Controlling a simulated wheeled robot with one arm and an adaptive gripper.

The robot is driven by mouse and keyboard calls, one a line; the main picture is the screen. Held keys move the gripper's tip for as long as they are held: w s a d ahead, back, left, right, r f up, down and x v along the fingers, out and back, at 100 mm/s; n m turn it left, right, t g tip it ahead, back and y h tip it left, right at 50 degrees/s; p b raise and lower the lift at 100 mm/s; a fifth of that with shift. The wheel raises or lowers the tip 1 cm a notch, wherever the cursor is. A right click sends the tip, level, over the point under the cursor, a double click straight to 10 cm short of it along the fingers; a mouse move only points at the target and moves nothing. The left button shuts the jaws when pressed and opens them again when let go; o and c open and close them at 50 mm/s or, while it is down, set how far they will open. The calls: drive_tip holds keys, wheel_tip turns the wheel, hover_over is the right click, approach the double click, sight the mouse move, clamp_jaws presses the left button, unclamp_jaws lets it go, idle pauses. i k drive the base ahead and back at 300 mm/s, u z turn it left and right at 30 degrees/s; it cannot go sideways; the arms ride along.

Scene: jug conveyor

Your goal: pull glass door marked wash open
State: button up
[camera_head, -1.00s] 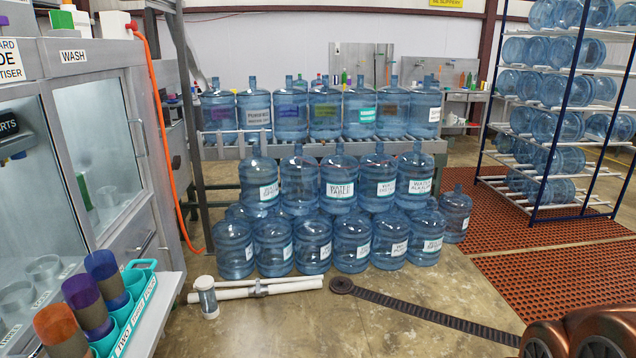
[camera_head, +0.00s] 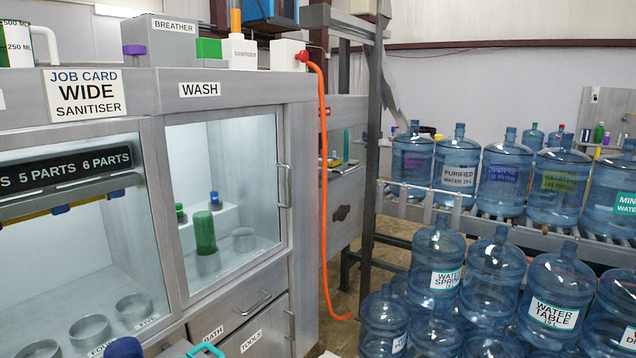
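The glass door (camera_head: 222,165) under the WASH label (camera_head: 200,90) is on the right part of the grey cabinet. It looks shut, flush in its frame. Its vertical metal handle (camera_head: 284,186) is at the right edge of the door. My gripper is not in view.
Left of the door is another glazed bay (camera_head: 75,265) with several grey cups. Drawers (camera_head: 245,310) lie below the door. An orange hose (camera_head: 323,190) hangs right of the cabinet. Blue jugs stand on a roller conveyor (camera_head: 445,205) and in a stack (camera_head: 555,300) at the right.

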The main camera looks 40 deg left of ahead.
sight(160, 121)
drive_tip(key=u, duration=0.5)
drive_tip(key=i, duration=1.15)
drive_tip(key=u, duration=1.05)
